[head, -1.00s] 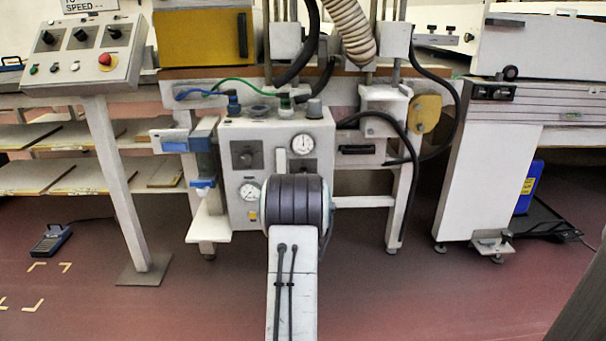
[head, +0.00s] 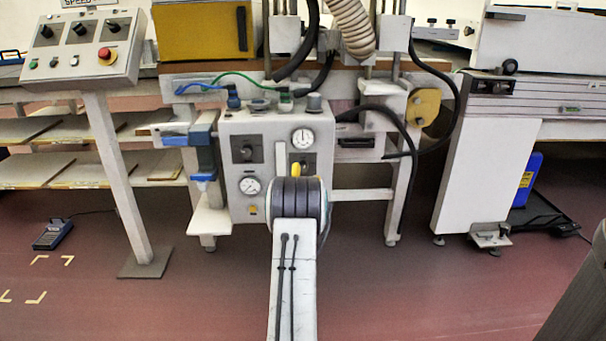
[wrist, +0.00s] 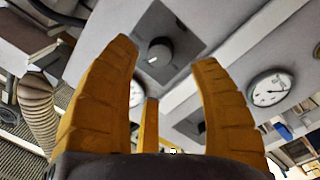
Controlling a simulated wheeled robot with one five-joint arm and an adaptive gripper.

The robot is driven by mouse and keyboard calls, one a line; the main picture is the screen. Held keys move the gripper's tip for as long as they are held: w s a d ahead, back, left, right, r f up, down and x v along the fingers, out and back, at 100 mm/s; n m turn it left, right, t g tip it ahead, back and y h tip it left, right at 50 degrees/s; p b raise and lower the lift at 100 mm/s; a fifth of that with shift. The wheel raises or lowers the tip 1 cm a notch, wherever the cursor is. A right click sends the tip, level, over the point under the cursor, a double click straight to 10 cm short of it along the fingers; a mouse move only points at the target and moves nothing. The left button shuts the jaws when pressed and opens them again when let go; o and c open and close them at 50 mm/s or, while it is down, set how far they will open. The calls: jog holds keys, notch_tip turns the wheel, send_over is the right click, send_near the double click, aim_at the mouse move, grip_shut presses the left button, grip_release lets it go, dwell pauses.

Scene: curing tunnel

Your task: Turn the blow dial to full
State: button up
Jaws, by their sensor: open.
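A white control box (head: 236,120) stands mid-view with two dark-plated dials; I cannot read which is the blow dial. The left dial (head: 245,152) is in plain view. The right dial (head: 309,159) is partly hidden behind my gripper (head: 296,169). My gripper (wrist: 166,75) is open and empty, apart from the knob. Another dark plate (wrist: 190,126) is partly hidden by a finger.
Gauges sit above the right dial (head: 302,138) and below the left dial (head: 249,186). Hoses and a beige duct (head: 352,25) hang above the box. A control console (head: 82,55) stands left, a white cabinet (head: 483,150) right. The floor between is mostly clear.

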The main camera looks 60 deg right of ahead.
aim_at(304, 169)
jog(key=shift+f+b+x, duration=0.2)
jog(key=shift+b+x, duration=1.4)
jog(key=shift+b, duration=0.1)
jog(key=shift+w+d+r, duration=0.1)
jog(key=shift+d+r, duration=0.1)
jog(key=shift+d, duration=0.05)
jog(key=shift+x, duration=0.95)
jog(key=shift+c, duration=0.3)
grip_shut()
